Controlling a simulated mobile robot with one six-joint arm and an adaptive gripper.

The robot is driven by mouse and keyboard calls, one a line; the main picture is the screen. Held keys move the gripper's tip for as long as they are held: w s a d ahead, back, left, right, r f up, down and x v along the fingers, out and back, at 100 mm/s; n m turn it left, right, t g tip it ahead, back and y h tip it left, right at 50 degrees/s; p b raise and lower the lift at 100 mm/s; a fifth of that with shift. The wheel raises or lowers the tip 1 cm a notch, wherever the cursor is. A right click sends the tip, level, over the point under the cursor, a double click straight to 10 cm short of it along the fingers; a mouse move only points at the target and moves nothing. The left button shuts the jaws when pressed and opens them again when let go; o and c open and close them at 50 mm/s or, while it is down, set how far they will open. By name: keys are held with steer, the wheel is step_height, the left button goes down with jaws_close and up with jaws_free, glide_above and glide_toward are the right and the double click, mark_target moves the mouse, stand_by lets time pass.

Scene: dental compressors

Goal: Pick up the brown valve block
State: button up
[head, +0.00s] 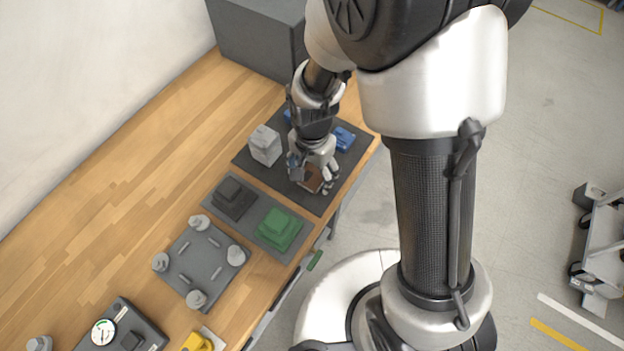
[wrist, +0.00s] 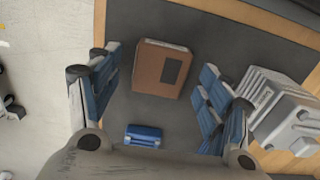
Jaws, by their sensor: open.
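The brown valve block (wrist: 162,68) is box-shaped with a dark rectangular patch on top, and it lies on a dark grey mat (wrist: 205,30). In the head view the brown block (head: 312,180) is partly covered by my gripper and wrist. My gripper (wrist: 158,84) is open, with its blue-padded fingers on either side of the block in the wrist view. The fingers look apart from the block, and I cannot tell how high above it they are. In the head view my gripper (head: 312,172) is over the mat's near part.
A light grey block (head: 264,146) stands left of my gripper on the mat, and a blue part (head: 343,138) lies to its right. Black (head: 233,198) and green (head: 280,228) blocks sit on a nearer mat. A grey box (head: 258,38) stands behind.

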steer(key=shift+f, duration=0.4)
steer(key=shift+r, duration=0.1)
steer(key=shift+c, duration=0.6)
steer(key=c, duration=1.2)
steer(key=shift+o, duration=0.2)
steer(key=shift+r, duration=0.1)
